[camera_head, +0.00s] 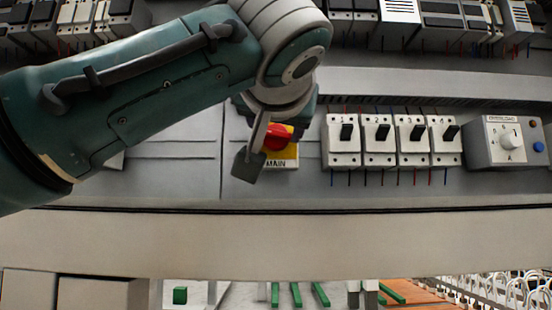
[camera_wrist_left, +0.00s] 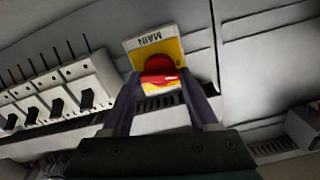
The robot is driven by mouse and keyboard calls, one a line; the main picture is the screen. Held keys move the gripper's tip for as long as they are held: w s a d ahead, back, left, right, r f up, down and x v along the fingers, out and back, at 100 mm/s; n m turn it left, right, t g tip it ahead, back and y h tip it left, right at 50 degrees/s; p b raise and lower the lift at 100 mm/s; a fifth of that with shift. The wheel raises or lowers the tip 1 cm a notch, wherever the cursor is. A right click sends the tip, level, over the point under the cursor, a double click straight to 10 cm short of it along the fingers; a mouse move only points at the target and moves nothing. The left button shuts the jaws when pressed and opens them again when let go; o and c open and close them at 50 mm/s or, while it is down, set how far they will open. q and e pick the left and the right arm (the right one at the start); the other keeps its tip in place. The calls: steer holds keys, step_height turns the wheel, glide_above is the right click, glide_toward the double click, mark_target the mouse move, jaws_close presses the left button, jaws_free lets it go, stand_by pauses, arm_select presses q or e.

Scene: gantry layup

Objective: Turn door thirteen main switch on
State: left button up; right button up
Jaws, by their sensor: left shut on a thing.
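The main switch is a red rotary handle (camera_head: 279,136) on a yellow plate with a white label reading MAIN (camera_head: 277,164). It sits on the grey panel just left of the row of numbered breakers. My left gripper (camera_head: 265,146) is shut on the red handle, with one finger in front of it in the head view. In the left wrist view the red handle (camera_wrist_left: 158,74) lies between the two fingers, and the yellow plate shows behind it. The far finger is hidden in the head view. The handle's exact angle is hard to read. My right gripper is not in view.
Several white numbered breakers (camera_head: 378,140) with black levers stand to the right of the switch. Beyond them is a grey box with a white rotary knob (camera_head: 511,142) and a blue button (camera_head: 538,147). More devices line the rail above. Bare panel lies left of the switch.

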arm_select(q)
steer(key=shift+f+m+b, duration=0.2)
steer(key=shift+m+b, duration=0.4)
steer(key=shift+m, duration=0.3)
steer(key=m, duration=0.4)
steer(key=shift+r+m+b, duration=0.1)
steer(key=shift+m+b, duration=0.3)
steer(key=m, duration=0.4)
steer(key=shift+d, duration=0.1)
steer(key=shift+m, duration=2.5)
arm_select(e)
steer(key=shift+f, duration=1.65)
arm_select(q)
steer(key=shift+d, duration=0.1)
steer(key=o, duration=1.4)
